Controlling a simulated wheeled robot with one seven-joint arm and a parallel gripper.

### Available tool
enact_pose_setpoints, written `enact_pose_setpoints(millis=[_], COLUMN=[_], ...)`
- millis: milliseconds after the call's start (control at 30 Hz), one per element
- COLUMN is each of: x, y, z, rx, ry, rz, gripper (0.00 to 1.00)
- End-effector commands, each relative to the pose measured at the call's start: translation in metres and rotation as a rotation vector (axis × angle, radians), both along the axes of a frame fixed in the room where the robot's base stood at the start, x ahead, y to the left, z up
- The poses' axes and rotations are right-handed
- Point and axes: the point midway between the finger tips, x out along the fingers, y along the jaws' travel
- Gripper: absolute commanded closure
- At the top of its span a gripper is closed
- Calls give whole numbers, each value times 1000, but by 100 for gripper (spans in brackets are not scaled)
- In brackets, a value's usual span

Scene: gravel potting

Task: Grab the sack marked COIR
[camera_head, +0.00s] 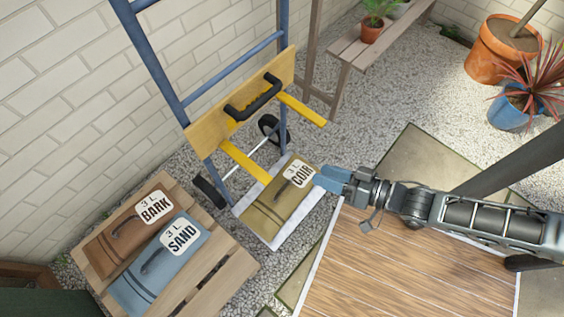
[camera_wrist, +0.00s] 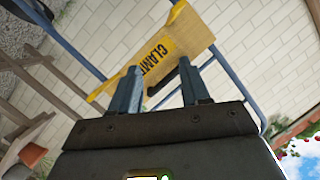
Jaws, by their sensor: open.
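The COIR sack (camera_head: 268,213) is olive-brown with a white label and a dark handle strap. It lies on the pale toe plate (camera_head: 248,234) of a blue hand truck, below a yellow clamp arm (camera_head: 245,162). My gripper (camera_head: 322,180) is just right of the sack's labelled end in the head view, and whether it touches the sack is unclear. In the wrist view my gripper (camera_wrist: 159,70) shows two blue fingers spread apart with nothing held between them. The sack is not visible in the wrist view.
The truck's clamp board (camera_head: 240,95) has a black handle and yellow arms; it also shows in the wrist view (camera_wrist: 160,50). BARK (camera_head: 112,250) and SAND (camera_head: 150,280) sacks lie on a wooden pallet (camera_head: 232,268) at left.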

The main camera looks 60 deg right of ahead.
Motion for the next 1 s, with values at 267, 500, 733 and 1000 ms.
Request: enact_pose_setpoints(millis=[267, 500, 733, 1000], x=[28, 53, 70, 80], y=[-42, -62, -62, -59], z=[-182, -308, -389, -413], rx=[306, 607, 855, 960], ry=[-36, -75, -108, -123], rz=[-110, -210, -284, -312], gripper=[54, 54, 54, 54])
